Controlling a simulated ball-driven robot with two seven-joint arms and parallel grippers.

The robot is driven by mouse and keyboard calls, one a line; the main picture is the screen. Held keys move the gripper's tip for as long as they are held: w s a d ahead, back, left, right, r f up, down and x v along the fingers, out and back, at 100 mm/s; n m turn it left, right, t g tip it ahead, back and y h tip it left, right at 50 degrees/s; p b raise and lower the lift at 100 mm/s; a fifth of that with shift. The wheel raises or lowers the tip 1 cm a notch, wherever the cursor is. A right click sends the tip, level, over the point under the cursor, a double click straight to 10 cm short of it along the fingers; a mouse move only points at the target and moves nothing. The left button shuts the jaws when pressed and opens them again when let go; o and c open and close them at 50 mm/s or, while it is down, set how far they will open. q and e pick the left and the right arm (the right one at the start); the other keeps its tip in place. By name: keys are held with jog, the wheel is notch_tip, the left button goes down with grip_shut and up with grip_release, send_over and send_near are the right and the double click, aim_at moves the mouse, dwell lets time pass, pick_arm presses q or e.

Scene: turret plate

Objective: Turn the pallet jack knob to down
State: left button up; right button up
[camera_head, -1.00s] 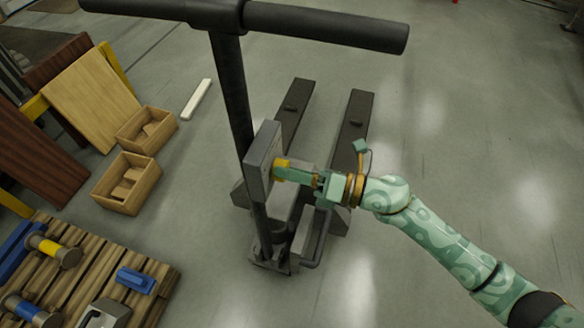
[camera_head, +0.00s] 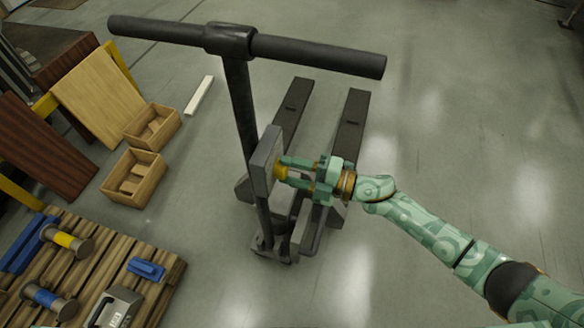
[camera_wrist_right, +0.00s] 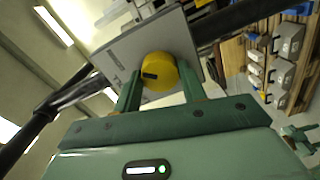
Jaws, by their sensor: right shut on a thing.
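The pallet jack has a dark T-shaped handle (camera_head: 318,54) and a grey panel (camera_head: 264,158) on its upright post. A round yellow knob (camera_head: 281,172) sticks out of the panel's right side. My right gripper (camera_head: 284,172) is shut on the knob, one finger above the other in the head view. In the right wrist view the knob (camera_wrist_right: 160,68) sits between both fingers, with a dark mark on its face towards the left. The panel's lettering is mostly hidden. A small green part (camera_wrist_right: 302,138) at that view's right edge looks like my left gripper; its jaws are unclear.
The jack's two dark forks (camera_head: 350,125) lie on the floor behind the post. Wooden crates (camera_head: 134,178) stand to the left. A slatted pallet (camera_head: 160,290) at lower left holds spools and blue pieces. The floor to the right is clear.

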jog(key=shift+m+p, duration=0.4)
jog(key=shift+m, duration=0.5)
jog(key=o, duration=1)
jog(key=shift+d, duration=0.15)
jog(key=v, duration=1.6)
jog(key=shift+d+p, duration=0.1)
jog(key=shift+p, duration=0.25)
